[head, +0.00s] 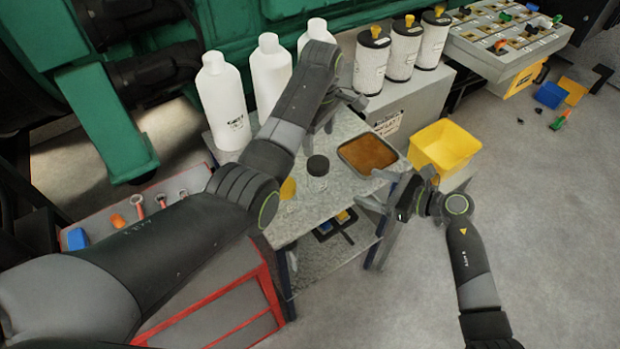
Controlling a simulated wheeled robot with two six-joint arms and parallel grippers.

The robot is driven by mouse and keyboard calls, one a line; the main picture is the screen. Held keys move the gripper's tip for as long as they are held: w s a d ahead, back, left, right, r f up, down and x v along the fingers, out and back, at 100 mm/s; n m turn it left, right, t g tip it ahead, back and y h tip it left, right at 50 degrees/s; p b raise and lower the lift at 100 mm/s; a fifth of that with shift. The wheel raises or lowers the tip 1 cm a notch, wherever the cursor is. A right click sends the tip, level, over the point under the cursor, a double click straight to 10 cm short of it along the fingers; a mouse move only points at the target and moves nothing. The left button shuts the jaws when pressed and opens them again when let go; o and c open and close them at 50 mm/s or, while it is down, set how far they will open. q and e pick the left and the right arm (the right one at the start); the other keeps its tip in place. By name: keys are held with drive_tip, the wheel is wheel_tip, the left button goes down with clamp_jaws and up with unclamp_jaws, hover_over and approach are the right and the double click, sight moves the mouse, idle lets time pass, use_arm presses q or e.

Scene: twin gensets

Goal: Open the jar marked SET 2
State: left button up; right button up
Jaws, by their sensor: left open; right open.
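A small clear jar with a dark lid (317,168) stands upright on the grey metal table (305,218). The lid is on. Its label is too small to read, so I cannot tell whether it says SET 2. My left gripper (338,114) is open and empty, above the table behind the jar and apart from it. My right gripper (370,188) is open and empty at the table's right side, to the right of the jar and apart from it.
A brown-filled tray (368,153) lies right of the jar; a yellow disc (287,188) is left of it. White bottles (224,100) and black-lidded canisters (404,50) stand behind. A yellow bin (443,147) is at right. A red tool cart (215,300) stands front left.

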sight(327, 175)
use_arm(q)
drive_tip(key=shift+f, duration=0.1)
use_arm(e)
drive_tip(key=x, duration=1.6)
drive_tip(key=shift+a+f, duration=0.15)
drive_tip(key=shift+a, duration=0.05)
